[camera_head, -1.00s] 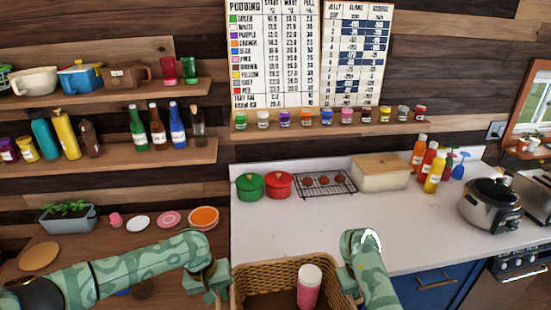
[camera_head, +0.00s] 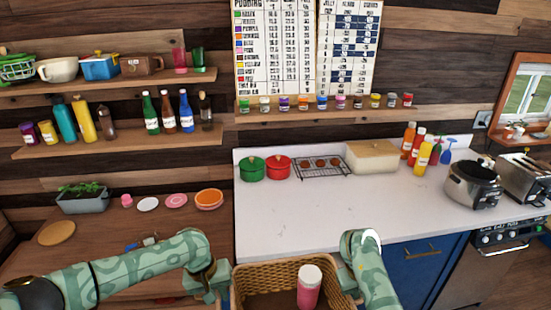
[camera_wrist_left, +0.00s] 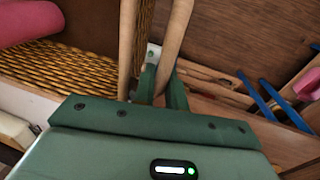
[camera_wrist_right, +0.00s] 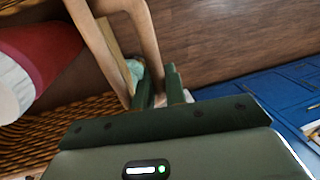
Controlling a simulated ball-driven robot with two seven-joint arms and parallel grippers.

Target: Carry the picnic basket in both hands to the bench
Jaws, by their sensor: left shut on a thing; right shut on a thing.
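The wicker picnic basket (camera_head: 262,276) is at the bottom middle of the head view, in front of the white counter, with its lower part cut off by the frame. A pink flask with a white lid (camera_head: 309,288) stands inside it. My left gripper (camera_head: 218,284) is at the basket's left side, and in the left wrist view it is shut on a wooden handle part (camera_wrist_left: 172,35). My right gripper (camera_head: 350,280) is at the right side, and in the right wrist view it is shut on the other wooden handle part (camera_wrist_right: 145,40). The bench cannot be made out for certain.
A white counter (camera_head: 290,222) lies ahead, its front clear. Green and red pots (camera_head: 278,168), a rack, a bread box (camera_head: 371,157), bottles and a cooker (camera_head: 472,186) stand along it. A wooden surface (camera_head: 110,225) at left holds plates and a planter (camera_head: 82,200).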

